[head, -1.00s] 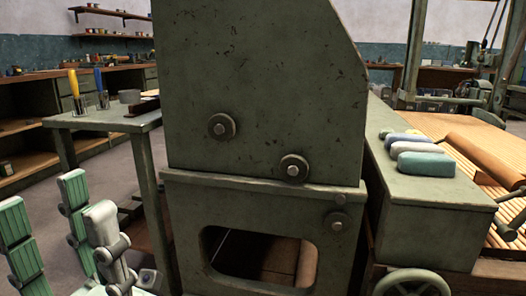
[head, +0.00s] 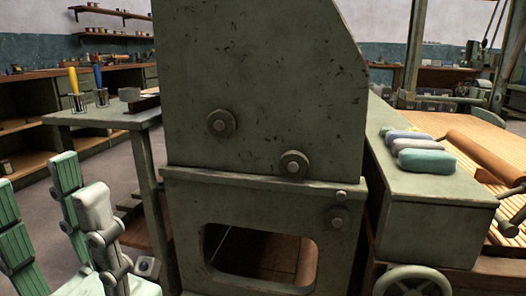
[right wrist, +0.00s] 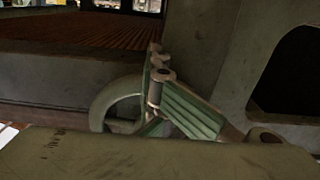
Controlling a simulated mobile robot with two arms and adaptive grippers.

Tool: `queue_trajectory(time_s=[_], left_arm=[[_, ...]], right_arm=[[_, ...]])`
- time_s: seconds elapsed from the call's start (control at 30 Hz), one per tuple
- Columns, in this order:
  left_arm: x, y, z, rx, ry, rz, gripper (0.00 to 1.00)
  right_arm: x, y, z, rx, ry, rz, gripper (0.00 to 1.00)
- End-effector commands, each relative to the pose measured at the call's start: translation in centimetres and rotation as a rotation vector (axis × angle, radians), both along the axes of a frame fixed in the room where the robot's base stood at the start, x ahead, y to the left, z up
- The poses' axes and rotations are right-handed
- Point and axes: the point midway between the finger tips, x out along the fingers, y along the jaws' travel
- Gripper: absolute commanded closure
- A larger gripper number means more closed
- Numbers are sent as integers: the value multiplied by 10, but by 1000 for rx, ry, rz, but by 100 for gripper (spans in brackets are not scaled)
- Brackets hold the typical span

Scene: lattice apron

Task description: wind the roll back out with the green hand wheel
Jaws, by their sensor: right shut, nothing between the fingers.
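The hand wheel (head: 412,280) is a grey-green spoked ring low on the machine's right side, cut off by the bottom edge. In the right wrist view a pale green curved rim (right wrist: 112,100) shows beside my right gripper (right wrist: 158,85). That gripper is shut and empty, with its green pads overlapping the rim's right side; I cannot tell whether they touch. A brown roll (head: 485,155) lies across the slatted apron (head: 464,172) at the right. My left gripper (head: 45,180) is at the lower left, its fingers apart and empty, clear of the wheel.
A tall green machine housing (head: 265,90) with an opening below fills the middle. Several cloth-like pads (head: 425,160) lie on the green side box (head: 425,215). A small table (head: 125,115) with a yellow-handled tool and a blue-handled tool stands left. Bare floor shows at left.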

Motion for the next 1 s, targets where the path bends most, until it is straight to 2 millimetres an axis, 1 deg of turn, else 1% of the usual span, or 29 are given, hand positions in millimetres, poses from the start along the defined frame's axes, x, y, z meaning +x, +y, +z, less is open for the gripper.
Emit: queue_trajectory(time_s=[0.07, 0.17, 0.3, 0.4, 0.93, 0.97, 1.0], left_arm=[[0, 0, 0, -3, 1, 0, 60], [0, 1, 0, -6, 3, -1, 60], [0, 1, 0, -8, 6, -1, 60], [1, 1, -1, -8, 9, -1, 60], [4, -1, -5, 5, 17, 1, 60], [4, -1, -5, 6, 17, 1, 60], [4, -1, -5, 7, 17, 2, 60]], right_arm=[[0, -1, 0, -1, 0, 0, 100], [-2, -9, 0, -3, 2, 0, 100], [-6, -27, -1, -5, 2, 0, 100], [-8, -35, -1, -2, 0, 0, 100], [-8, -36, -1, 0, 0, 0, 100], [-8, -36, -1, 0, 0, 0, 99], [-8, -36, -1, 0, 0, 0, 96]])
